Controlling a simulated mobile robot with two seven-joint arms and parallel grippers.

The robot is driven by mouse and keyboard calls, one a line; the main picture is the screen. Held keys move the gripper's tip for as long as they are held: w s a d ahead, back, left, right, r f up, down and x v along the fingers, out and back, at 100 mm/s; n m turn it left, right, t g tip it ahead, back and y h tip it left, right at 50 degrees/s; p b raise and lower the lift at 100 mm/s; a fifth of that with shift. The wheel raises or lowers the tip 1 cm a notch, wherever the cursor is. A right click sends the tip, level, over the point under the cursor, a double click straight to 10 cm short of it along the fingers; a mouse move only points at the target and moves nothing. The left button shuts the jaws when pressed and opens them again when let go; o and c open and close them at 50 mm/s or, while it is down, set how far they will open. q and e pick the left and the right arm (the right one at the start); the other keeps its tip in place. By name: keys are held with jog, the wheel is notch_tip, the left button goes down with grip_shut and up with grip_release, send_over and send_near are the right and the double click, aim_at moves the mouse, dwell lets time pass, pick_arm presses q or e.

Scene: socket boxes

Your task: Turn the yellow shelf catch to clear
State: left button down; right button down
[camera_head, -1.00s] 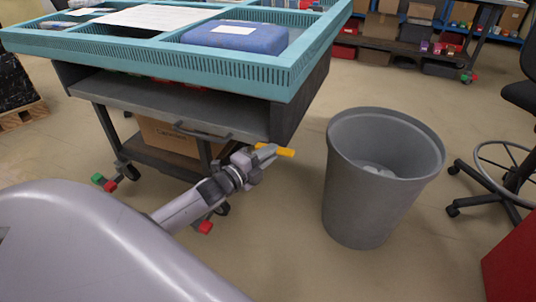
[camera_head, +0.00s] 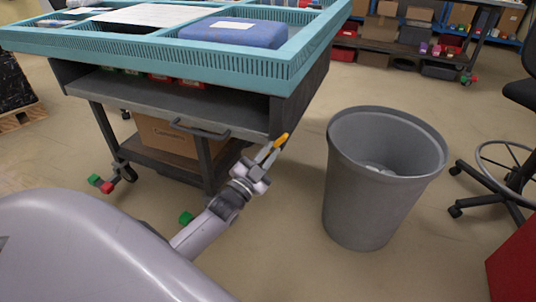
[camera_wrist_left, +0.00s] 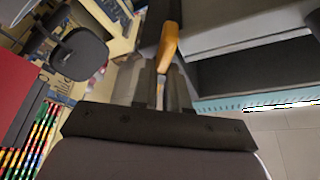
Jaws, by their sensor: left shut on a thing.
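The yellow shelf catch (camera_head: 280,141) is at the lower right front corner of the grey shelf (camera_head: 190,101) under the teal tray top. It points steeply up and to the right in the head view. My left gripper (camera_head: 268,157) is shut on the lower part of the catch. In the left wrist view the catch (camera_wrist_left: 168,42) stands out beyond the fingertips of my left gripper (camera_wrist_left: 163,74), which hide its near end. My right gripper is not in view.
A grey bin (camera_head: 380,180) stands close to the right of my left gripper. The teal tray (camera_head: 215,55) overhangs above. A cardboard box (camera_head: 168,140) sits on the lower shelf. An office chair (camera_head: 510,160) is at far right. Open floor lies in front of the cart.

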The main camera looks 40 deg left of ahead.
pick_arm(q)
jog(key=n+y, duration=0.1)
jog(key=n, duration=0.1)
jog(key=n+y, duration=0.1)
jog(key=n, duration=0.1)
jog(key=shift+d+f+t, duration=0.15)
jog(key=shift+t, duration=0.15)
jog(key=n+y, duration=0.2)
jog(key=n, duration=0.3)
jog(key=shift+d, duration=0.1)
jog(key=shift+n+y, duration=0.5)
jog(key=shift+n, duration=0.4)
jog(key=c, duration=1.1)
grip_release()
jog(key=shift+c, duration=0.2)
